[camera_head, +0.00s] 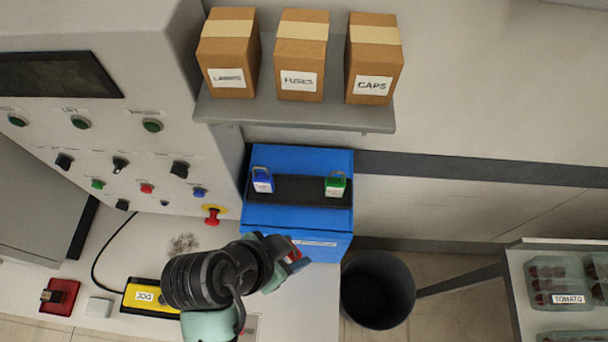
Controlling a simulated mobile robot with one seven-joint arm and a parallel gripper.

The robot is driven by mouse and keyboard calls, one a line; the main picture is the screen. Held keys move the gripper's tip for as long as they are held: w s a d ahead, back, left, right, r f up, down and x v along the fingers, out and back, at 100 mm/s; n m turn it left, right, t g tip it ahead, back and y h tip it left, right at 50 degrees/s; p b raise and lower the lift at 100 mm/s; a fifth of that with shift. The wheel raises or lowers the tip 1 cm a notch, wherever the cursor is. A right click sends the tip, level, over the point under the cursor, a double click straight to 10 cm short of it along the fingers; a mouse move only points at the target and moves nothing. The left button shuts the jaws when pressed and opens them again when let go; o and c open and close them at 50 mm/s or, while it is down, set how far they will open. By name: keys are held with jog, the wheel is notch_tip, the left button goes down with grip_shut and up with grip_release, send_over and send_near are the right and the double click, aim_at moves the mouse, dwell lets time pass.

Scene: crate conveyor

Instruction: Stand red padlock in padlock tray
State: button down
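The padlock tray (281,218) is a blue stepped holder with a black recessed strip. A blue padlock (263,181) stands at the left of the strip and a green padlock (335,186) at the right, both with white labels. Between them the strip is bare. My gripper (296,261) is in front of the tray's lower front edge, seen from behind and partly hidden by my wrist. A red piece, seemingly the red padlock (295,249), shows between its fingers; most of it is hidden.
A shelf (300,115) with three cardboard boxes overhangs behind the tray. A control panel with a red emergency knob (213,216) stands to the left. A dark bin (378,290) is at right. A yellow pendant (150,297) lies on the counter.

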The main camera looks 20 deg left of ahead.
jog(key=w+a+p, duration=0.1)
jog(key=w, duration=0.4)
jog(key=w+a+p, duration=0.1)
jog(key=w, duration=0.3)
jog(key=w+p, duration=0.1)
jog(key=w, duration=0.4)
jog(key=shift+w+a, duration=0.3)
jog(key=shift+a, duration=0.1)
jog(key=shift+f+p, duration=0.9)
jog(key=shift+f, duration=0.9)
jog(key=c, duration=0.6)
grip_release()
jog(key=shift+f, duration=0.1)
jog(key=shift+r, duration=0.2)
jog(key=b+v, duration=0.1)
jog(key=v, duration=1.1)
jog(key=shift+b, duration=0.4)
jog(key=shift+f, duration=0.1)
